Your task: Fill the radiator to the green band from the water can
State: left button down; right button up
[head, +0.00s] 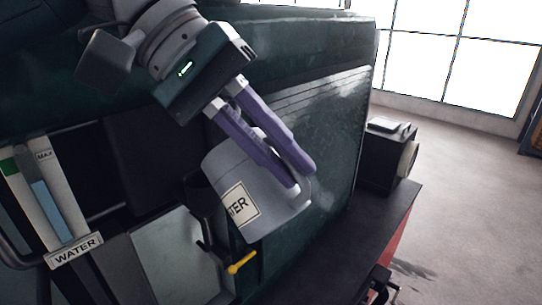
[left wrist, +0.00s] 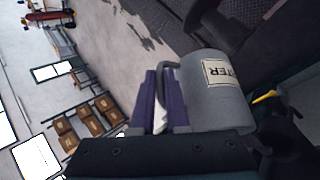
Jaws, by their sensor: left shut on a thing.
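The grey water can (head: 277,205), with a partly visible WATER label, is tilted beside the dark green engine body. It also shows in the left wrist view (left wrist: 210,108). My left gripper (head: 303,178) has its purple fingers shut on the can's handle. A black cup-like part (head: 199,192) sits at the can's left end; I cannot tell if it is the radiator's filler or if water is flowing. The gauge (head: 60,205), marked MAX and WATER, stands at the left. My right gripper is not in view.
A yellow-tipped lever (head: 241,264) projects just below the can. A metal panel (head: 170,255) lies between gauge and can. A dark box-shaped fitting (head: 388,155) stands on the ledge at the right. The floor (head: 460,190) beyond is clear.

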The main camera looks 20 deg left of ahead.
pick_arm(q)
jog(key=shift+d+f+p, duration=0.15)
jog(key=shift+p, duration=0.3)
jog(key=shift+s+f, duration=0.1)
jog(key=shift+f, duration=0.15)
jog(key=shift+d+y, duration=0.1)
jog(key=shift+y, duration=0.2)
dwell(0.4)
jog(key=shift+d+f+p, duration=0.1)
jog(key=shift+f+p, duration=0.2)
jog(key=shift+p, duration=0.2)
jog(key=shift+f, duration=0.15)
dwell(0.5)
